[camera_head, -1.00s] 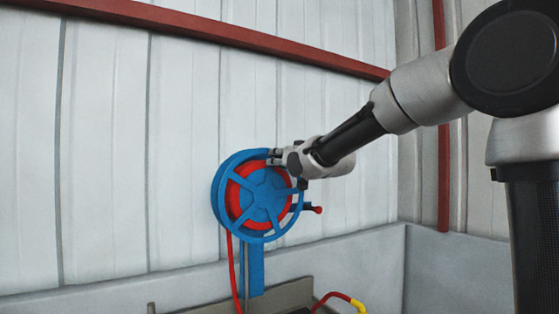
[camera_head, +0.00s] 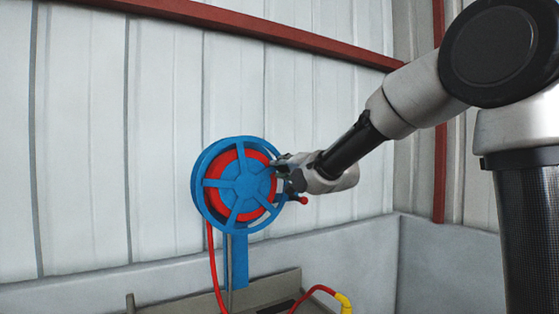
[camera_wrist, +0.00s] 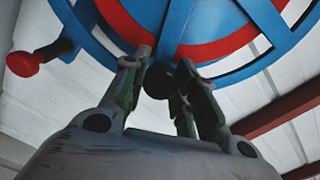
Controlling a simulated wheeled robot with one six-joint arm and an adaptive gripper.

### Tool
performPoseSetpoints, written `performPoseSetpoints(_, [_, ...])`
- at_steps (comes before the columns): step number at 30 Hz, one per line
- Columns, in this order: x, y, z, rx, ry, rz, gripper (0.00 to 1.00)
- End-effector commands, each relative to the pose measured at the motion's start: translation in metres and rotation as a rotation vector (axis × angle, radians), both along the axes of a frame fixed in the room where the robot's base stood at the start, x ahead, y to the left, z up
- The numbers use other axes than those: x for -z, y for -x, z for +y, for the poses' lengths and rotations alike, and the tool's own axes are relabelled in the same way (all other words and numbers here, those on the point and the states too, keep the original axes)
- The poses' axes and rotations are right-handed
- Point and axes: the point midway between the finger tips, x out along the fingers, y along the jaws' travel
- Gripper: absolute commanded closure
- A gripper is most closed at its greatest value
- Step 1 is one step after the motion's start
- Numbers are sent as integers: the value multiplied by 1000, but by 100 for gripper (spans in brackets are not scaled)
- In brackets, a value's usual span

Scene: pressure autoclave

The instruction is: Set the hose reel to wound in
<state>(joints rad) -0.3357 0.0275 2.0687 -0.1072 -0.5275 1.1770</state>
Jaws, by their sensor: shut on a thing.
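A dark round piece (camera_wrist: 158,81) shows between the fingers. A small red-tipped lever (camera_head: 303,200) sticks out at the reel's lower right; its knob (camera_wrist: 22,64) also shows in the wrist view. A red hose (camera_head: 212,262) hangs below the reel.
A blue post (camera_head: 239,262) stands under the reel. Below is a grey-brown fixture (camera_head: 262,290) with a red hose ending in a yellow piece (camera_head: 344,303). A red beam (camera_head: 290,35) crosses the wall above. The wall left of the reel is clear.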

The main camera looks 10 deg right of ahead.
Motion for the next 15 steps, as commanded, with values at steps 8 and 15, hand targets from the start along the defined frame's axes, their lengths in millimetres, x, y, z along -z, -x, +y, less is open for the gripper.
performPoseSetpoints(8, [31,-5,-11,4,-240,102,100])
performPoseSetpoints(15, [58,-5,-14,4,-452,189,100])
